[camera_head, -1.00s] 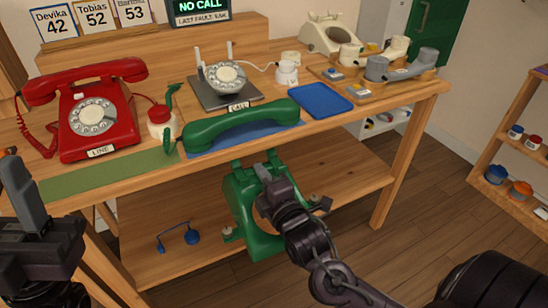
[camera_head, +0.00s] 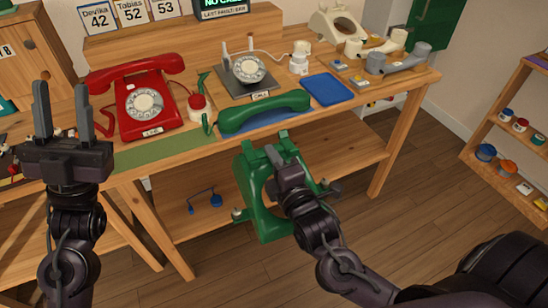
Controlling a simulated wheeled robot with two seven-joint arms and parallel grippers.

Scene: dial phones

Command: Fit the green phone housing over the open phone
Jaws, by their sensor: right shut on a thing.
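The green phone housing (camera_head: 258,192) hangs in front of the workbench's front edge, and my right gripper (camera_head: 284,160) is shut on it. Part of the housing is hidden behind the gripper. The open phone (camera_head: 248,72), with a bare dial and two upright prongs on a dark base, stands on the bench behind a green handset (camera_head: 264,112). The housing is apart from it, lower and nearer to me. My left gripper (camera_head: 62,112) is raised at the left with its two fingers spread, empty, in front of the bench.
A red phone (camera_head: 148,105) stands left of the open phone, with a red-topped jar (camera_head: 198,106) between them. A blue tray (camera_head: 327,89) lies to the right, near grey and cream handset parts (camera_head: 400,62). The green mat (camera_head: 165,150) is bare.

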